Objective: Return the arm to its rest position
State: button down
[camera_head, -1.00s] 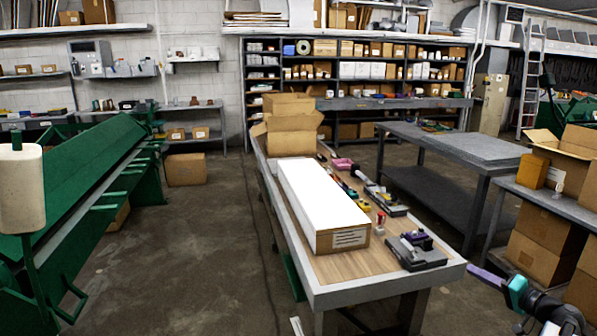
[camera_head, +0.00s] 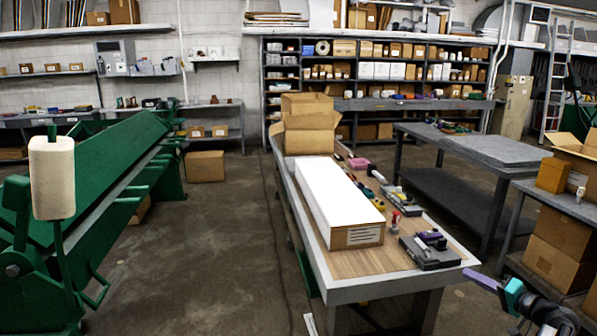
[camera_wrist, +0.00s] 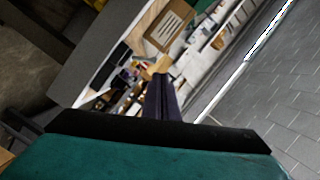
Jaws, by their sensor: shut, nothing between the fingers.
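My gripper (camera_head: 470,273) shows at the lower right of the head view, as purple fingers beyond a teal and black wrist. It is just off the right front corner of the workbench (camera_head: 400,282), apart from it. In the wrist view my gripper (camera_wrist: 163,80) has its two dark purple fingers together, shut and empty. Beyond the fingers the workbench's grey edge (camera_wrist: 105,60) and the things on it appear tilted. Most of my arm is out of the head view.
A long white-topped box (camera_head: 335,195) and a grey and purple tool (camera_head: 430,250) lie on the workbench. An open carton (camera_head: 310,130) stands at its far end. Stacked cartons (camera_head: 555,240) are at right. A green machine (camera_head: 110,180) is at left; the floor between (camera_head: 220,235) is clear.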

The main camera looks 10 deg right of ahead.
jog(key=w+a+f+n+g+y, duration=0.15)
jog(key=w+a+f, duration=0.3)
jog(key=a, duration=0.45)
jog(key=w+a+f+g+y, duration=0.1)
jog(key=w+a+f+y, duration=0.15)
jog(key=a+f, duration=0.4)
jog(key=w+a+f+n+g+y, duration=0.1)
jog(key=w+a+f+g, duration=0.2)
jog(key=a, duration=0.8)
jog(key=s+a+f+n+g+y, duration=0.1)
jog(key=s+a+f+n+g, duration=0.15)
jog(key=a+f, duration=0.7)
jog(key=s+a+f+n+g+y, duration=0.1)
jog(key=s+a+f+g, duration=0.15)
jog(key=a+f, duration=0.7)
jog(key=s+a+f+n+g+h, duration=0.15)
jog(key=s+a+f+g, duration=0.3)
jog(key=s+a, duration=0.45)
jog(key=s+a+f+n+g+h, duration=0.1)
jog(key=s+a+f+g+h, duration=0.1)
jog(key=s+a+f+g, duration=0.5)
jog(key=s+f+n+h, duration=0.2)
jog(key=s+f+h, duration=0.1)
jog(key=s, duration=1)
jog(key=s+d+f+h, duration=0.1)
jog(key=s+d+h, duration=0.3)
jog(key=d, duration=0.4)
jog(key=shift+s+d+f+m, duration=0.15)
jog(key=shift+s+d+m, duration=0.05)
jog(key=shift+d+m, duration=0.25)
